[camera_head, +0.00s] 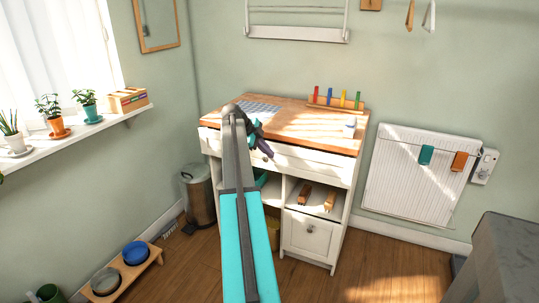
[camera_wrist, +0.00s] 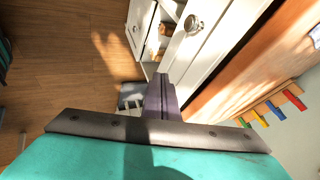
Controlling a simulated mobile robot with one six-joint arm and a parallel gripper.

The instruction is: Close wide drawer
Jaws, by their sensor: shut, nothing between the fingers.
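The wide drawer (camera_head: 318,166) is a long white front just below the wooden top of a white cabinet. In the wrist view its front (camera_wrist: 222,42) runs diagonally beside the wood, with a round metal knob (camera_wrist: 194,24). How far it stands out is hard to judge. My gripper (camera_head: 265,152) is in front of the drawer's left part, partly hidden behind my own arm in the head view. In the wrist view my gripper (camera_wrist: 161,80) shows as dark, shut fingers close to the drawer front; contact cannot be told.
Below are open shelves with wooden items and a small lower drawer (camera_head: 308,234). A metal bin (camera_head: 198,194) stands left, a radiator (camera_head: 415,178) right. Floor in front is mostly clear.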

